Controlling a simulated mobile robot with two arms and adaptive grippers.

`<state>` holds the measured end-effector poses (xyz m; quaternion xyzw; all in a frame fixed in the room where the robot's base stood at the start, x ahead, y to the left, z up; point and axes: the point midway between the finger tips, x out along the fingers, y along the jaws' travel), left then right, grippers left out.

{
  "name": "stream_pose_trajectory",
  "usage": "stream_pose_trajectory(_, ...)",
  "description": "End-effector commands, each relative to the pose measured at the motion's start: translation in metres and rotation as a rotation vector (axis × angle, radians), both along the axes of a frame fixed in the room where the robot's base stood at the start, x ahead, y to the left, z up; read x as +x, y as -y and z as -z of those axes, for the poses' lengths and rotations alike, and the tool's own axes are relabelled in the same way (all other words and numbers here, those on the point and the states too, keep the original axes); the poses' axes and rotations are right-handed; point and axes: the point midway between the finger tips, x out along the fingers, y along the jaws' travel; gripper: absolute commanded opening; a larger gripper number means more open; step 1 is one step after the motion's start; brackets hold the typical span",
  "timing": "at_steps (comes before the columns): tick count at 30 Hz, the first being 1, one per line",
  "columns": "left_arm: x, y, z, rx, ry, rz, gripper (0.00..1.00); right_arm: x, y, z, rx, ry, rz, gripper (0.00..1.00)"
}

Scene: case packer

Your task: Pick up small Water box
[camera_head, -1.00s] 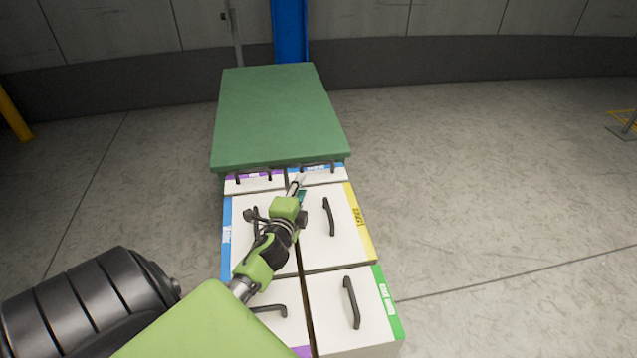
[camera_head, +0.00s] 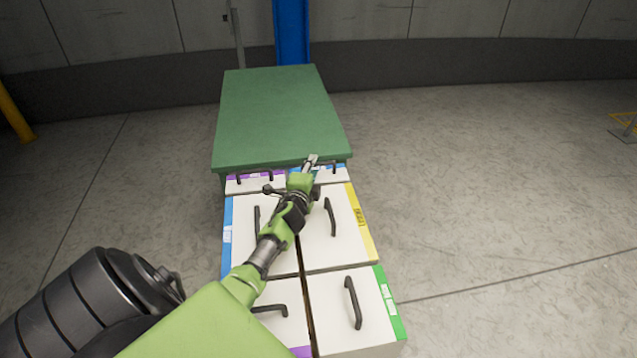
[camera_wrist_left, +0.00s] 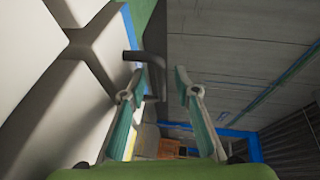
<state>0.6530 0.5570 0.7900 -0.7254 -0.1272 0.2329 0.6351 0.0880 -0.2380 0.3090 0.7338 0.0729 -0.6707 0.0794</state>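A small white box with a blue band (camera_head: 334,179) sits at the right of the back row, beside the green surface; its label text is too small to read. Its dark handle is partly hidden by my left arm. My left gripper (camera_head: 312,161) is above this box, close to the handle. In the left wrist view the gripper (camera_wrist_left: 160,80) is open, its two fingers apart. A dark handle (camera_wrist_left: 155,62) beside a blue band shows near the left fingertip; I cannot tell whether they touch. My right gripper is not in view.
A small purple-banded box (camera_head: 245,185) stands left of it. Larger white boxes with blue, yellow (camera_head: 345,225) and green (camera_head: 370,310) bands and upright handles fill the near rows. A bare green surface (camera_head: 275,115) lies behind. Open floor is on the right.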

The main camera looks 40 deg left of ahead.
Motion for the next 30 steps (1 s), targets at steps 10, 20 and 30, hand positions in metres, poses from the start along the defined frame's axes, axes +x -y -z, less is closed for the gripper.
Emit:
stream_pose_trajectory(10,0.018,-0.011,0.004,0.000,0.000,-0.001,0.29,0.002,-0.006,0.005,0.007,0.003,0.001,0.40)
stream_pose_trajectory(20,0.018,-0.011,0.004,0.000,0.000,-0.001,0.00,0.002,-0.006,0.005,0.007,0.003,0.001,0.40)
stream_pose_trajectory(30,0.019,-0.011,0.000,0.002,0.004,0.001,0.00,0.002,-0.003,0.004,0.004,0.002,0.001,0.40)
